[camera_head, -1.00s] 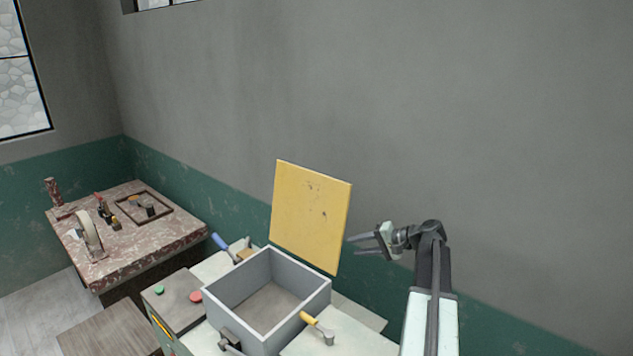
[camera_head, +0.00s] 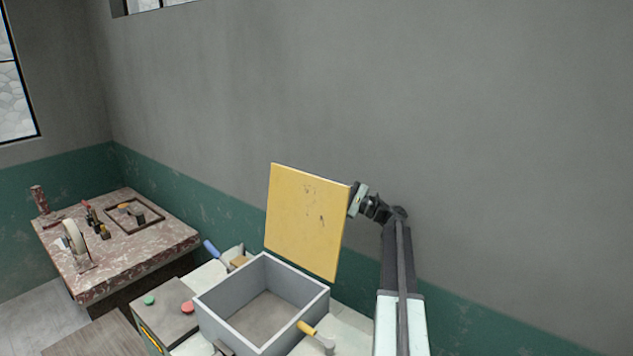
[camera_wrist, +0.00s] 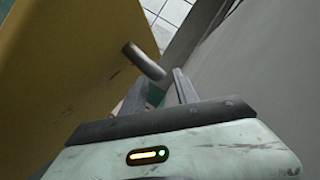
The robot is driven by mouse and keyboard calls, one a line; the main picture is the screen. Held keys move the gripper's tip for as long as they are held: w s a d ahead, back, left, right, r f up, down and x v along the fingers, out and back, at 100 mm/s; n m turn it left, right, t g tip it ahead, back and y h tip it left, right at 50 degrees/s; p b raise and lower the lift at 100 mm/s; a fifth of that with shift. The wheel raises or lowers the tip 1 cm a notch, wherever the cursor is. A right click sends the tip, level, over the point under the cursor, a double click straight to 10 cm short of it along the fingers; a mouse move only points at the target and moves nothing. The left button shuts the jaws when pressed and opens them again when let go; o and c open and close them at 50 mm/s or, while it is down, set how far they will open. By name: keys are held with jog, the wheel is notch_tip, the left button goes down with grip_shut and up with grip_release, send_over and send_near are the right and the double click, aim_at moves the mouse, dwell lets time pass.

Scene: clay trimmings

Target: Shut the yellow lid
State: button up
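The yellow lid (camera_head: 305,222) stands raised, nearly upright, at the back of an open grey box (camera_head: 220,318). My gripper (camera_head: 358,199) is at the lid's upper right edge in the head view, with its fingertips hidden behind the lid. In the wrist view the lid (camera_wrist: 65,75) fills the left side, and my two fingers (camera_wrist: 162,82) stand apart.
A yellow-handled tool (camera_head: 315,334) lies right of the box and a blue-handled one (camera_head: 212,250) behind it. A panel with green and red buttons (camera_head: 165,312) is at left. A worn table (camera_head: 120,260) with tools stands further left. The grey wall (camera_head: 480,130) is behind.

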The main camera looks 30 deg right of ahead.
aim_at(315, 182)
jog(key=p+x, duration=0.1)
jog(key=x, duration=0.3)
jog(key=shift+w+a+r, duration=0.1)
jog(key=shift+w+a, duration=0.05)
grip_shut()
dwell(1.2)
